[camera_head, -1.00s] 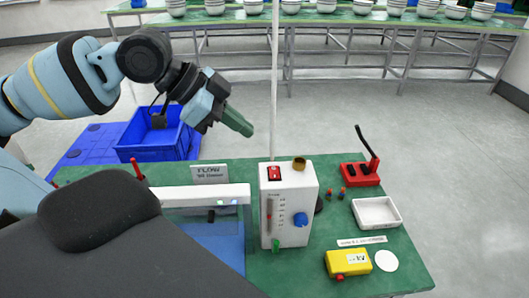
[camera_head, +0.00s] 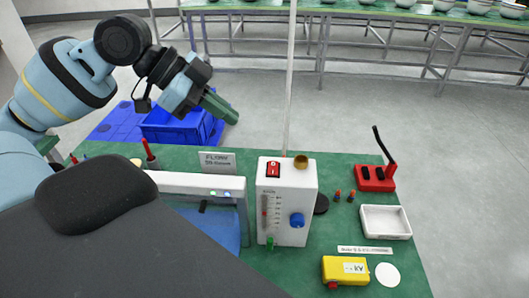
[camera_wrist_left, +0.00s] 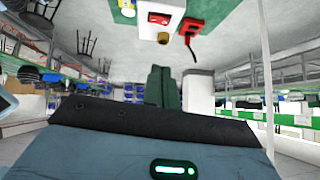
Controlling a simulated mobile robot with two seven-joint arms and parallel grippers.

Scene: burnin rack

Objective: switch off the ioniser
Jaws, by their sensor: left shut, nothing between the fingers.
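A white box (camera_head: 287,205) stands upright on the green bench, with a red rocker switch (camera_head: 273,169) and a brass fitting (camera_head: 300,162) on top. Its front has a scale, a blue knob (camera_head: 297,220) and a green part at the foot. A white bar (camera_head: 190,184) with small lights stands left of it; no label tells me which unit is the ioniser. My left gripper (camera_head: 222,107) is shut and empty, in the air beyond and left of the box. In the left wrist view its green fingers (camera_wrist_left: 160,86) are together, apart from the red switch (camera_wrist_left: 158,18).
A thin pale pole rises behind the box. A flow sign (camera_head: 217,162) and red-handled tool (camera_head: 150,153) stand left. A red lever unit (camera_head: 376,177), white tray (camera_head: 385,236) and yellow meter (camera_head: 345,270) occupy the right. A blue crate (camera_head: 178,130) is on the floor behind.

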